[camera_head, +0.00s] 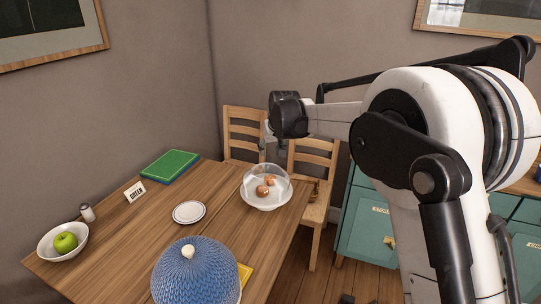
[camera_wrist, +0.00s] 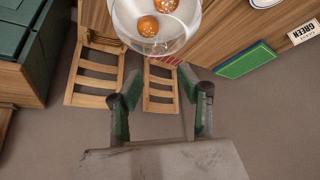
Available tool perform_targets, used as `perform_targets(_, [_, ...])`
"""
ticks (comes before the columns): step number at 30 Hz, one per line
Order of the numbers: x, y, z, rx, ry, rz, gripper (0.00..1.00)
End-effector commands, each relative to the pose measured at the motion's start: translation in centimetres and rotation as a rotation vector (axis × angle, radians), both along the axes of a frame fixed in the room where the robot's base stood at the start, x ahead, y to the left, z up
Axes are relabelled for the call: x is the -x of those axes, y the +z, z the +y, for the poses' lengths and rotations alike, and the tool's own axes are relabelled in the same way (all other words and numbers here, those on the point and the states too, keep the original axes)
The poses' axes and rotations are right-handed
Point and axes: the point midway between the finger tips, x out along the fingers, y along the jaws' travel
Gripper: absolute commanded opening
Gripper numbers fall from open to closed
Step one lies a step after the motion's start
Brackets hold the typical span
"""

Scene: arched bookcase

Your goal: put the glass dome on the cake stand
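The clear glass dome (camera_head: 268,174) covers two orange-brown round items on the white cake stand (camera_head: 266,206). It appears to rest on the stand; the full rim contact is hard to make out. The dome also shows at the top edge of the wrist view (camera_wrist: 172,40), partly cut off. My gripper (camera_wrist: 160,92) is open, with nothing between its two fingers. In the head view my gripper (camera_head: 272,142) is above and beyond the dome, apart from it. The fingertips are small and dark there.
A blue ribbed cover (camera_head: 197,274) with a pale knob stands at the table's front. A white plate (camera_head: 189,212), a bowl (camera_head: 50,246) with a green apple, a shaker (camera_head: 87,212), a sign (camera_head: 135,191) and a green book (camera_head: 170,166) are on the table. Chairs stand behind.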

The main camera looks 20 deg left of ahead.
Motion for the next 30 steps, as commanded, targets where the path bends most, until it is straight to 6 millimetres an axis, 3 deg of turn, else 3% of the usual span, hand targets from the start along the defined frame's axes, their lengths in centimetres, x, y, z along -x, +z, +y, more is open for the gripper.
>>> perform_targets(10, [0.2,0.4,-0.2,0.000,-0.001,0.000,0.37])
perform_targets(14, [0.5,1.4,-1.6,-0.001,-0.014,-0.002,0.37])
perform_targets(17, [1.1,3.2,-4.4,-0.003,-0.041,-0.005,0.37])
perform_targets(23, [3.8,7.7,-11.9,-0.009,-0.116,-0.014,0.37])
perform_targets(30, [8.6,11.6,-20.6,-0.014,-0.205,-0.027,0.37])
